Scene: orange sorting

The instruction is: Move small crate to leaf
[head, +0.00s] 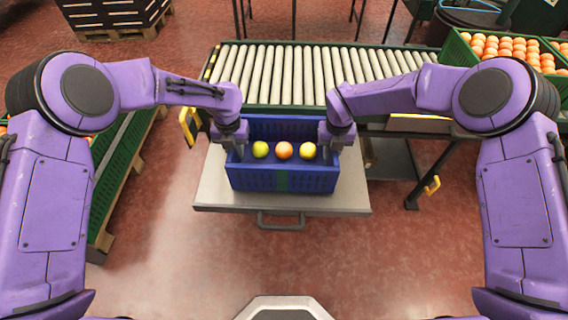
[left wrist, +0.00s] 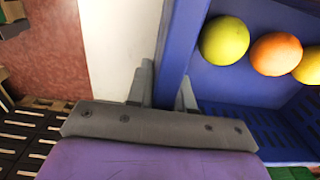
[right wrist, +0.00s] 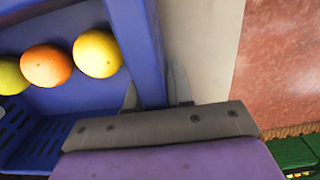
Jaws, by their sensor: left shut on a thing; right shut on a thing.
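The small blue crate (head: 255,179) is over the pale grey leaf (head: 212,190), in front of the roller conveyor. It looks level; I cannot tell whether its base touches the leaf. A yellow-green fruit (head: 260,149), an orange (head: 284,150) and a yellow fruit (head: 308,150) lie in a row inside it. My left gripper (head: 237,143) is shut on the crate's left end wall, which shows between the fingers in the left wrist view (left wrist: 183,45). My right gripper (head: 333,143) is shut on the right end wall, also seen in the right wrist view (right wrist: 135,45).
The roller conveyor (head: 290,72) runs behind the crate. Green crates of oranges (head: 500,48) stand at the back right. A green-sided stand (head: 118,165) is at left, and a dark crate on a pallet (head: 112,15) at the back left. The red floor in front is clear.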

